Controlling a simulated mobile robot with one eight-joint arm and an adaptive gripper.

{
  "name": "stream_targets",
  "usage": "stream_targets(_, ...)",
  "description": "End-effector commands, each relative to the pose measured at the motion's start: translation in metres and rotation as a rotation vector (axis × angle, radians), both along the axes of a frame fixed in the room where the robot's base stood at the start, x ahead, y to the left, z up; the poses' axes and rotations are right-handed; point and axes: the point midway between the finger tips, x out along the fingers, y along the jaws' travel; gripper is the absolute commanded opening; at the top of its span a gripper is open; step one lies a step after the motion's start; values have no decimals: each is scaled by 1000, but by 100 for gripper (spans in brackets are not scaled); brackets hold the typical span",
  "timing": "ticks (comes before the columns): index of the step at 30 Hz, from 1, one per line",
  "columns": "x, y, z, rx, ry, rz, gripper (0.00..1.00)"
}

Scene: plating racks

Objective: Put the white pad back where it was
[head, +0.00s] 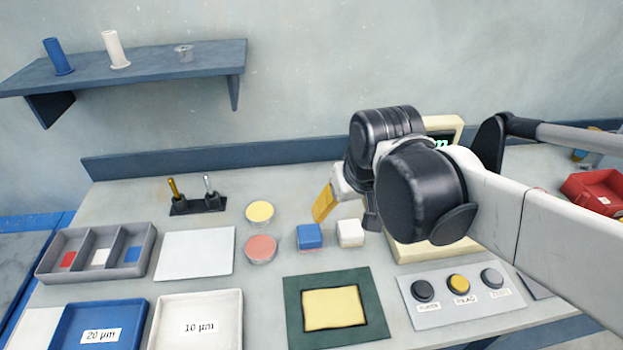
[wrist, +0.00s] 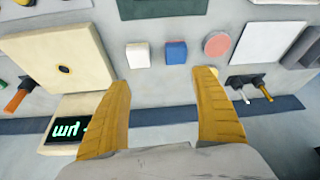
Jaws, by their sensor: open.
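The white pad (head: 350,231) is a small white block on the bench, just right of a similar blue pad (head: 309,235), with a small gap between them. In the wrist view the white pad (wrist: 138,55) and the blue pad (wrist: 176,52) lie beyond the fingertips. My gripper (wrist: 162,78) is open, with two yellow fingers apart and nothing between them. In the head view one yellow finger (head: 323,203) shows above and behind the pads; my arm hides the other.
A grey tray (head: 42,272) has compartments marked red, white and blue. Round red (head: 261,249) and yellow (head: 259,212) pads lie left of the blue pad. A green mat (head: 291,303) with a yellow cloth lies in front. A button panel (head: 437,313) and cream instrument (wrist: 35,50) stand close by.

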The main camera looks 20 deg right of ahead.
Motion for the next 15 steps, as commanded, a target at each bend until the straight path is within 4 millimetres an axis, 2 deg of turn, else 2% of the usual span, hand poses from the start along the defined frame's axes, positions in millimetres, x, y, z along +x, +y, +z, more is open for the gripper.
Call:
stream_targets(1,-13,7,1,-3,-40,15,76)
stream_targets(6,-37,22,3,-6,-159,54,76)
stream_targets(15,-47,29,3,-6,-223,72,76)
